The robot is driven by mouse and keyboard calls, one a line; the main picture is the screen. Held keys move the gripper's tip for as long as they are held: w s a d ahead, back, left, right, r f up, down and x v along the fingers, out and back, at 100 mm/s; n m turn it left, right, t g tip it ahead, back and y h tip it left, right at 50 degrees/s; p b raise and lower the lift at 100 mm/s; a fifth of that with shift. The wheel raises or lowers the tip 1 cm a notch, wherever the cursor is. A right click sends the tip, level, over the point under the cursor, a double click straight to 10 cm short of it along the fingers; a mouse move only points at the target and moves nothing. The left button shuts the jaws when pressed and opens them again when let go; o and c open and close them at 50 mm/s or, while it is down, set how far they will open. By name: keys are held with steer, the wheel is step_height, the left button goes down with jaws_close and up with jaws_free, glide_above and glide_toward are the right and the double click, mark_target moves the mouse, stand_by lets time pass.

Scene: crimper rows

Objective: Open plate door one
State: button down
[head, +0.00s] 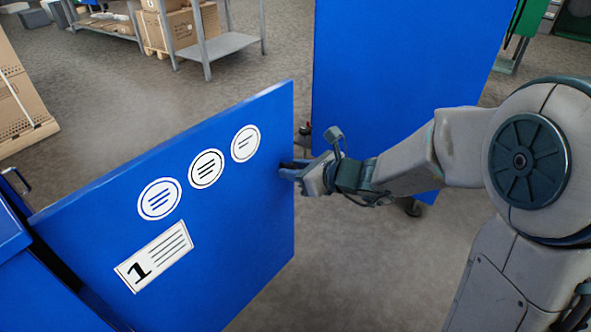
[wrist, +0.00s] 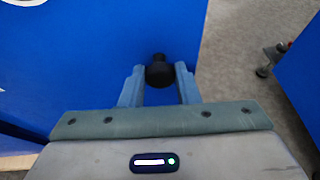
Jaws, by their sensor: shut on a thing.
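Plate door one (head: 225,225) is a blue panel with a white label marked 1 and three round white stickers. In the head view it stands swung out from the blue cabinet (head: 35,285) at lower left, with its free edge at the right. My gripper (head: 286,170) is at the door's face near that free edge. In the wrist view my gripper (wrist: 159,80) has its two fingers on either side of a black knob (wrist: 158,68) on the door and is shut on it. In the head view the fingers hide the knob.
Another blue cabinet or panel (head: 400,75) stands behind my arm, with casters at its foot. A grey shelf with boxes (head: 205,45) is at the back, and a cardboard stack (head: 20,95) is at left. Grey floor lies open behind the door and at its right.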

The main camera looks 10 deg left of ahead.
steer(key=shift+s+d, duration=0.25)
steer(key=shift+s, duration=0.15)
steer(key=c, duration=1.1)
jaws_free()
steer(key=shift+w+d, duration=0.1)
steer(key=p+v, duration=0.5)
steer(key=v, duration=0.9)
